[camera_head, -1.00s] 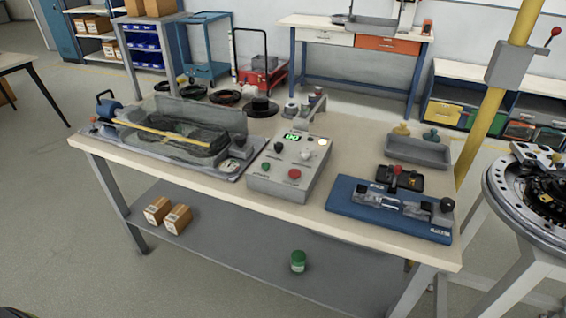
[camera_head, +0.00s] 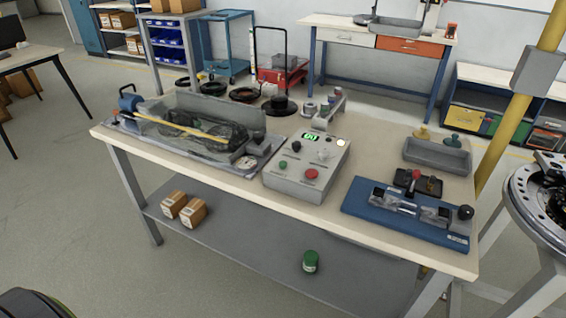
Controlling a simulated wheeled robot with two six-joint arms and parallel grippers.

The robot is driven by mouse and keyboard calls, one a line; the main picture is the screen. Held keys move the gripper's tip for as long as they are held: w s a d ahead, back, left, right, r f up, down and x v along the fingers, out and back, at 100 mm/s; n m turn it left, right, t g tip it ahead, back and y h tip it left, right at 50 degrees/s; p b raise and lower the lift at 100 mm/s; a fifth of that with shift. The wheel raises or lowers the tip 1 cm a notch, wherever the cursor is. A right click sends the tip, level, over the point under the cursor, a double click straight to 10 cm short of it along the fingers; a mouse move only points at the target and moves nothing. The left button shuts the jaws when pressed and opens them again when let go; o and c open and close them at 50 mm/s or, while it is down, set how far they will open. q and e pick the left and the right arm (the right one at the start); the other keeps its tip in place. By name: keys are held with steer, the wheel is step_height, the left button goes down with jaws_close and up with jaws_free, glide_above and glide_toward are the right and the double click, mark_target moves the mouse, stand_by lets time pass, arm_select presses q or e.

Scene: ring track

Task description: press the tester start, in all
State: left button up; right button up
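The tester is a grey control box (camera_head: 307,169) on the workbench, with a lit green display (camera_head: 317,138) on its sloped top. A green button (camera_head: 283,164) sits at its front left and a red button (camera_head: 311,174) at its front right. A black knob (camera_head: 296,146) and pale buttons are behind them. Which one is the start cannot be read. To its left is a clear-covered test bed (camera_head: 205,130) with a yellow rod. Neither of my grippers is in view.
A blue fixture (camera_head: 405,216) with clamps stands on the bench's right, before a grey tray (camera_head: 437,156). A round machine (camera_head: 540,195) and yellow post (camera_head: 515,110) stand at right. Boxes (camera_head: 184,207) and a green jar (camera_head: 310,262) are on the lower shelf.

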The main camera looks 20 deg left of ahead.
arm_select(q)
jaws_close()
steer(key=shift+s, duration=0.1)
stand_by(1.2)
